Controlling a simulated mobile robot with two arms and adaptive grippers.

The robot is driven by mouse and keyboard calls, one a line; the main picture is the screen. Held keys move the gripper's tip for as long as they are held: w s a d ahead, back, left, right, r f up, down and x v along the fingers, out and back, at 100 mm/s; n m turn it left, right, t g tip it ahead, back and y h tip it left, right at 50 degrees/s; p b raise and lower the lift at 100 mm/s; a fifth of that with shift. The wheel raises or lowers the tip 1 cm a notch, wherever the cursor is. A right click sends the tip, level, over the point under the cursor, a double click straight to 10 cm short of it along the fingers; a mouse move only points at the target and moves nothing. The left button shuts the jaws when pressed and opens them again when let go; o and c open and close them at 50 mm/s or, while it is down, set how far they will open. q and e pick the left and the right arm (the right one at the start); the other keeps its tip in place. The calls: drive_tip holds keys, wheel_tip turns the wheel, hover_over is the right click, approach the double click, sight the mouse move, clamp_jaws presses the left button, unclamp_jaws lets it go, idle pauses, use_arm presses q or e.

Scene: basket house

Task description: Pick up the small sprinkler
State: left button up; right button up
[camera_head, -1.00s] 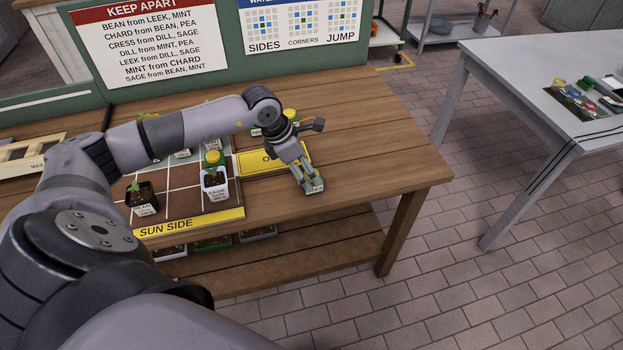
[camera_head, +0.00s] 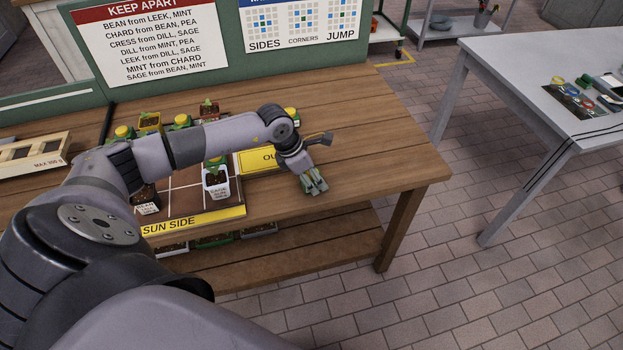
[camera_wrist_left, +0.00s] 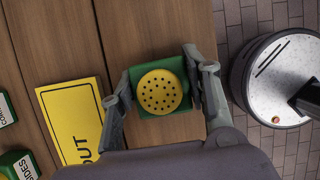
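The small sprinkler (camera_wrist_left: 160,92) shows in the left wrist view as a green block with a round yellow face full of dark holes. It is on the wooden table, near the table's right part. My left gripper (camera_wrist_left: 158,88) is down around it, one finger on each side close to its edges. I cannot tell whether the fingers press on it. In the head view my left gripper (camera_head: 314,186) largely covers the sprinkler, and only greenish parts show between the fingers. My right gripper is not in view.
A yellow sign (camera_head: 256,161) lies just left of the gripper. A potted plant (camera_head: 216,182) stands on the brown grid marked SUN SIDE (camera_head: 192,222). More pots stand behind my arm. The wooden table (camera_head: 385,165) is clear to the right. A grey table (camera_head: 520,80) stands apart.

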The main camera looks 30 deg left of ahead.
use_arm(q)
drive_tip(key=c, duration=0.7)
